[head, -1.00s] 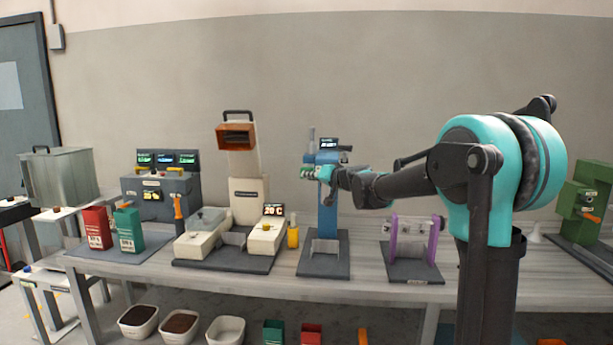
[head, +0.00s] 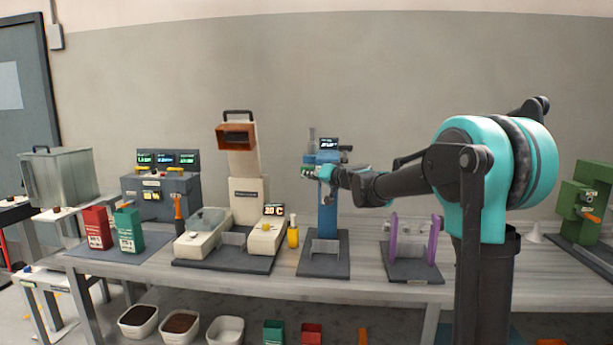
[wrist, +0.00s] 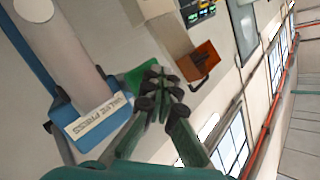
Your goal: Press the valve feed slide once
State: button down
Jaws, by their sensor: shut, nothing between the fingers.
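The blue valve press (head: 328,215) stands on a dark base plate on the bench in the head view. Its "VALVE PRESS" label (wrist: 98,115) shows in the wrist view. A green part (wrist: 143,76), which may be the feed slide, shows just behind my fingertips in the wrist view; I cannot tell whether they touch it. My gripper (wrist: 158,84) is shut and empty. In the head view my gripper (head: 316,173) is at the upper front of the press, beside its column, and hides part of it.
A cream machine with an orange-brown hopper (head: 236,136) stands left of the press. A purple-framed fixture (head: 432,241) stands to the right, below my arm. A yellow bottle (head: 293,237) stands close by. A grey console with screens (head: 160,185) is farther left.

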jog(key=shift+w, duration=0.15)
dwell(0.4)
jog(key=shift+s, duration=1.7)
jog(key=shift+s+a, duration=0.15)
jog(key=shift+s, duration=2.35)
jog(key=s+d+f+g+h, duration=0.2)
jog(key=s+d+f+h, duration=0.1)
jog(key=s+d+f, duration=0.6)
jog(key=s+d+f+g+h, duration=0.3)
jog(key=s+d+f, duration=0.7)
jog(key=s+f, duration=0.5)
jog(key=s+d+f+m+g+h, duration=0.1)
jog(key=s+d+f+g+h, duration=0.1)
jog(key=s+d+f+h, duration=0.3)
jog(key=s+d+f, duration=0.4)
jog(key=s+f, duration=0.3)
jog(key=shift+d+f+g, duration=0.15)
jog(key=shift+f+g, duration=0.15)
jog(key=shift+g, duration=0.1)
